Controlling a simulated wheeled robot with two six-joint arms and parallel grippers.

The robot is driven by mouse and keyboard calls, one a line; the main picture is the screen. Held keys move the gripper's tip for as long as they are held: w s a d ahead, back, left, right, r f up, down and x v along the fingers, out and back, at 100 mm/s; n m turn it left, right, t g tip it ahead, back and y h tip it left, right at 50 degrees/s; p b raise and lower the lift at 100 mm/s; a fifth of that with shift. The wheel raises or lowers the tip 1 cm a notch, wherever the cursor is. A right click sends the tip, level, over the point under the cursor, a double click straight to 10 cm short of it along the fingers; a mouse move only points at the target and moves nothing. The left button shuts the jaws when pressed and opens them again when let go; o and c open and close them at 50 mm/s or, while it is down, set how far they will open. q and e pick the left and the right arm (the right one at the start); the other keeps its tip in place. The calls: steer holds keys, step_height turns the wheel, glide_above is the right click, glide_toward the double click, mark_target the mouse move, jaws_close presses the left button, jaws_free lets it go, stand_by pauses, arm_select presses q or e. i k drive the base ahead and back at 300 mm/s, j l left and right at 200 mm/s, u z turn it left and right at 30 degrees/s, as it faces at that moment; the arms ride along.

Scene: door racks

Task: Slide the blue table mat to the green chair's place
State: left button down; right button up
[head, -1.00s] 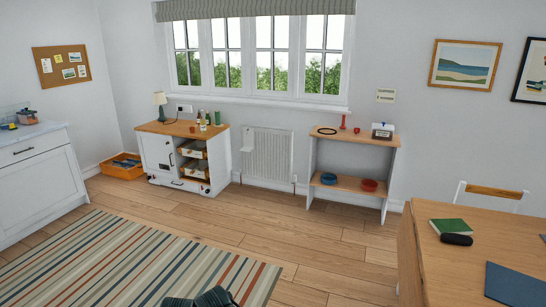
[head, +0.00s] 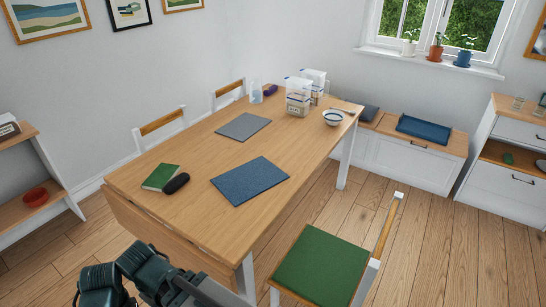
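The blue table mat (head: 250,180) lies flat on the wooden table (head: 205,150), near the long edge closest to me, with nothing on it. The green chair (head: 322,267), with a green seat and a white and wood backrest, stands at the table's near side, to the right of the mat and lower in the picture. Dark parts of my own arm show at the bottom left, short of the table. I cannot make out gripper fingers on either side.
A grey mat (head: 243,127), a green book (head: 160,177) and a black case (head: 177,184) lie on the table. Bags (head: 299,97) and a bowl (head: 333,117) stand at its far end. Table top near the green chair is bare. Floor at right is open.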

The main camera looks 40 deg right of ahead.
mark_target(241, 184)
steer(key=i+l+z, duration=0.1)
steer(key=i+z, duration=0.15)
steer(key=z, duration=0.2)
steer(key=i+z, duration=0.2)
steer(key=z, duration=0.2)
steer(key=i+j+z, duration=0.1)
steer(key=i+z, duration=0.15)
steer(key=z, duration=0.2)
steer(key=i+j+z, duration=0.15)
steer(key=z, duration=0.25)
steer(key=i+j+z, duration=0.25)
steer(key=z, duration=0.2)
